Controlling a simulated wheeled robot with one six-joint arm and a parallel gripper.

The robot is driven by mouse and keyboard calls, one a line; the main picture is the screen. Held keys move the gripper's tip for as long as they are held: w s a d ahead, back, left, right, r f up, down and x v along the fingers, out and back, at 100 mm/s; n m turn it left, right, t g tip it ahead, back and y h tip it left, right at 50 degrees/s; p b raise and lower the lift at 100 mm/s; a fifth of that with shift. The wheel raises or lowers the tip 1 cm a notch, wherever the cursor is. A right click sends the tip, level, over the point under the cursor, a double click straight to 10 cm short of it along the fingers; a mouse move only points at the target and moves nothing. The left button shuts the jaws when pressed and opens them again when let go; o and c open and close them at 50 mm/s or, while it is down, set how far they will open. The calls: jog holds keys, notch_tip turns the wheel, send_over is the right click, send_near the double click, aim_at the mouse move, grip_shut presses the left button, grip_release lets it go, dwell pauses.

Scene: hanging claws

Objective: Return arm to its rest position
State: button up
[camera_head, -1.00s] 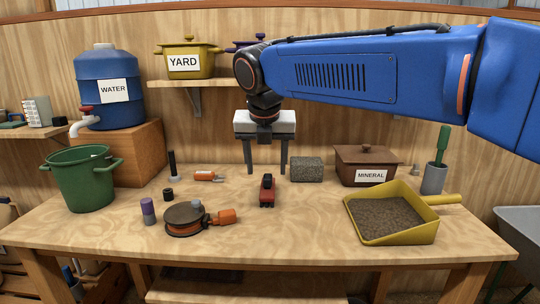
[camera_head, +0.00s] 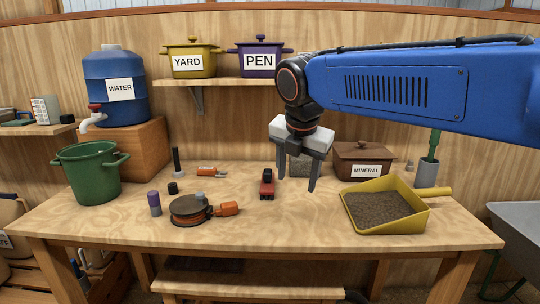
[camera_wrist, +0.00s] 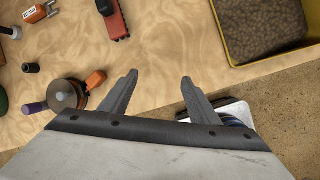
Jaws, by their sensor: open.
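My gripper (camera_head: 296,186) is open and empty, above the workbench (camera_head: 290,229) between a small red tool (camera_head: 267,184) and a yellow scoop pan (camera_head: 385,208) of brown grain. My blue arm reaches in from the right. In the wrist view my open fingers (camera_wrist: 158,88) have bare wood and the bench's front edge beyond them. The red tool (camera_wrist: 112,18) is at the top there, and the pan (camera_wrist: 232,40) is at the top right.
A green bucket (camera_head: 88,178) and blue water barrel (camera_head: 117,90) stand at the left. A cord reel (camera_head: 188,212) lies at the front left. A mineral box (camera_head: 362,160) is at the back right. The yard pot (camera_head: 190,48) and pen pot (camera_head: 258,70) sit on the shelf.

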jog(key=s+d+f+m, duration=2)
jog(key=s+d+m, duration=0.2)
jog(key=m, duration=0.8)
jog(key=shift+s+d, duration=0.2)
jog(key=shift+s, duration=0.3)
